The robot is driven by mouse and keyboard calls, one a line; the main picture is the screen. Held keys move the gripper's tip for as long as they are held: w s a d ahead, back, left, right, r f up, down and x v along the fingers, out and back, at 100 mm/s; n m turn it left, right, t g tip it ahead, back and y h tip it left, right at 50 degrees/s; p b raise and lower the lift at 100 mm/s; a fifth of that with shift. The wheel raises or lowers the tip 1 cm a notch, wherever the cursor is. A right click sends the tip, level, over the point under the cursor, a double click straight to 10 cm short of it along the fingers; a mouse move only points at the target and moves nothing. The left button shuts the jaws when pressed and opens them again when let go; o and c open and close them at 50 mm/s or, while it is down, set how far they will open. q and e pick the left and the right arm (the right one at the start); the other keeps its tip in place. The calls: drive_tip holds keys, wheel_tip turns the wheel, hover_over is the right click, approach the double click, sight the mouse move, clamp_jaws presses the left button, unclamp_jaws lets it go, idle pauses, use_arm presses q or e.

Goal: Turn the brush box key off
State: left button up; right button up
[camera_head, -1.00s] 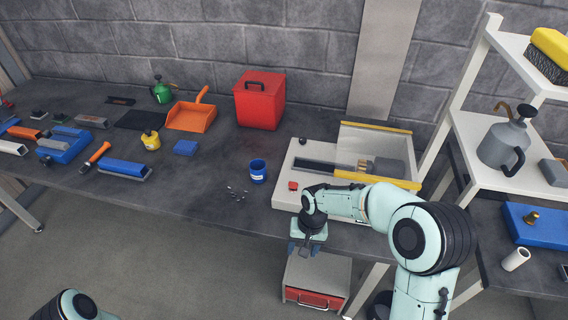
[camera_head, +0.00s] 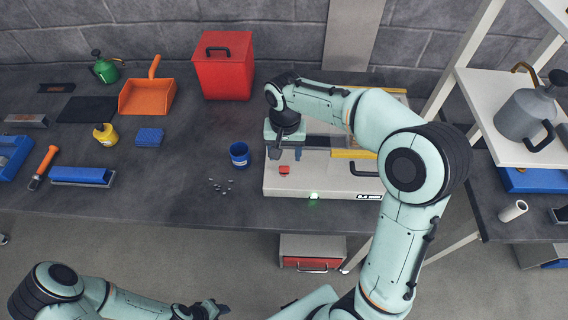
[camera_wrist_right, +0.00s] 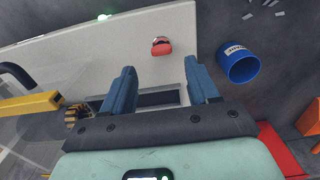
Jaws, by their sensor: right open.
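The brush box (camera_head: 282,187) is a long white unit on the bench, with a green lamp (camera_head: 314,196) glowing on its front. The red key (camera_head: 284,169) is on its top near the left front; its exact turn is too small to tell. My right gripper (camera_head: 285,154) is over the box just behind the key, pointing down. In the right wrist view its two blue fingers (camera_wrist_right: 161,93) are apart and empty, and the red key (camera_wrist_right: 161,47) lies beyond their tips. My left gripper (camera_head: 211,309) is at the bottom edge, partly cut off.
A blue cup (camera_head: 239,155) stands just left of the box, with small metal bits (camera_head: 221,186) near it. A red bin (camera_head: 223,66) and an orange dustpan (camera_head: 147,96) are behind. A shelf with a grey can (camera_head: 525,115) stands at right. A drawer unit (camera_head: 312,252) is below the bench.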

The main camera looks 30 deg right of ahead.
sight(284, 166)
wheel_tip(284, 166, down, 6)
drive_tip(key=shift+w+f, duration=0.15)
drive_tip(key=shift+f, duration=0.1)
drive_tip(key=c, duration=1.1)
drive_tip(key=shift+o, duration=0.2)
